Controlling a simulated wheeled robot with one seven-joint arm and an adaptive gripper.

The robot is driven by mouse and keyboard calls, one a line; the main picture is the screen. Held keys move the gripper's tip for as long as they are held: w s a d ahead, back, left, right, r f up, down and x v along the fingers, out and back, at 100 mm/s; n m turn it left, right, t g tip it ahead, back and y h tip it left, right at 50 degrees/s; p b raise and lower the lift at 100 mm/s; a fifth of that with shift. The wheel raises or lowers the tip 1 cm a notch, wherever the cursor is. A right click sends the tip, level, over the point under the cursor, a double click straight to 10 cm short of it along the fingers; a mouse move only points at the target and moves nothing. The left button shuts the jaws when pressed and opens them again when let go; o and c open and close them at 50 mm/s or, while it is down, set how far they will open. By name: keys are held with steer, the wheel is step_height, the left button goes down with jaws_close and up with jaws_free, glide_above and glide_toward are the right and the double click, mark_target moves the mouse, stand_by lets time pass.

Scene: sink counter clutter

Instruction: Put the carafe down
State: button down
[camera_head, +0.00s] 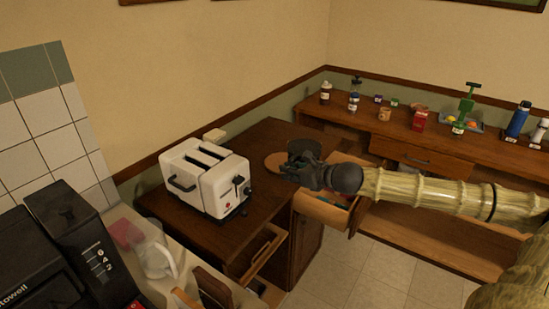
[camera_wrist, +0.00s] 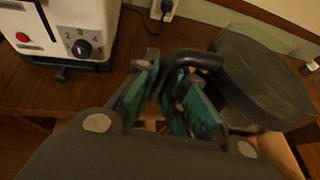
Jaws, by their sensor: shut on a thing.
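The carafe (camera_wrist: 262,82) is a dark grey, rounded vessel with a black handle (camera_wrist: 196,60), on the right of the wrist view. My gripper (camera_wrist: 172,92) has its teal-padded fingers shut on that handle. In the head view my gripper (camera_head: 290,170) is over the dark wooden counter (camera_head: 262,140), right of the toaster. Part of the carafe (camera_head: 312,144) shows as a dark shape just behind it; the rest is hidden by my gripper. I cannot tell whether the carafe's base touches the counter.
A white toaster (camera_head: 206,178) stands on the counter to the left. A round wooden board (camera_head: 272,160) lies beside my gripper. Drawers (camera_head: 262,250) (camera_head: 322,208) stand open below. Bottles and small items line the far counter (camera_head: 400,135). A wall socket with a plug (camera_wrist: 165,8) is behind.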

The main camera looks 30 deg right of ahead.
steer(key=shift+w+d+f+b, duration=0.4)
steer(key=shift+w+f, duration=0.4)
steer(key=shift+w, duration=1.8)
steer(key=shift+w+d+f+b, duration=0.25)
steer(key=shift+w+f+b, duration=0.4)
steer(key=shift+w, duration=1.95)
steer(key=shift+w+d+f+b, duration=0.35)
steer(key=shift+w+f, duration=0.55)
steer(key=shift+w, duration=1.7)
steer(key=shift+f, duration=0.15)
steer(key=c, duration=1.5)
jaws_free()
